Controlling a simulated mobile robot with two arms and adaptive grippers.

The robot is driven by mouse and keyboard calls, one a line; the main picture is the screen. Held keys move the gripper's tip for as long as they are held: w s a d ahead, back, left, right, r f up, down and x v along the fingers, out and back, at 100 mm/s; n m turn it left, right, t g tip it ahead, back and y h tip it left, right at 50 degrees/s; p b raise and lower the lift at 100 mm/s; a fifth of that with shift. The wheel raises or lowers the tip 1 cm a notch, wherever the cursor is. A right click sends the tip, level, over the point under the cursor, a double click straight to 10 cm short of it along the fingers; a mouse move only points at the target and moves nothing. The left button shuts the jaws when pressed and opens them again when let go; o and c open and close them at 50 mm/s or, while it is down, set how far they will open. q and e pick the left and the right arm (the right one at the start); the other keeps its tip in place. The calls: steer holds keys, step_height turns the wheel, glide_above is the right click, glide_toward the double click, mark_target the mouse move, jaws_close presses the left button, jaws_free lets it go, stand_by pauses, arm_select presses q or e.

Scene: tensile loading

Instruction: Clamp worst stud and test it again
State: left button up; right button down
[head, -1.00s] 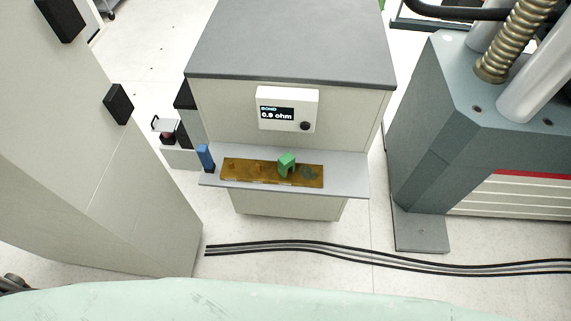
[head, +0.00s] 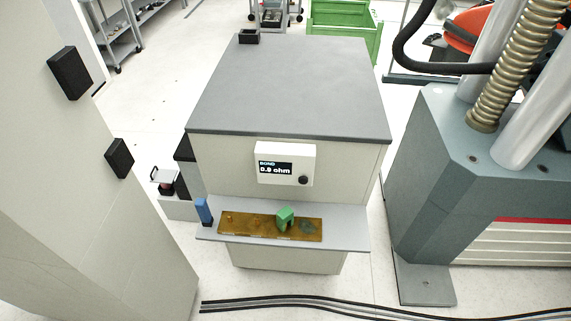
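A brass-brown strip (head: 255,228) lies on the grey shelf (head: 345,239) at the front of a cabinet. A green clamp (head: 285,217) sits on the strip, right of its middle. A small stud (head: 229,218) shows near the strip's left end, and a dark grey patch (head: 307,227) lies right of the clamp. Whether the clamp grips a stud is hidden. A blue object (head: 203,211) stands upright at the shelf's left end. The white meter (head: 286,164) above the shelf reads "BOND" and what looks like 0.9 ohm. Neither of my grippers is in view.
A large grey-teal machine (head: 425,180) with metal columns stands at right. A pale cabinet (head: 110,190) stands at left. Black cables (head: 300,306) run across the floor in front. A green crate (head: 343,28) is behind the grey-topped cabinet (head: 290,85).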

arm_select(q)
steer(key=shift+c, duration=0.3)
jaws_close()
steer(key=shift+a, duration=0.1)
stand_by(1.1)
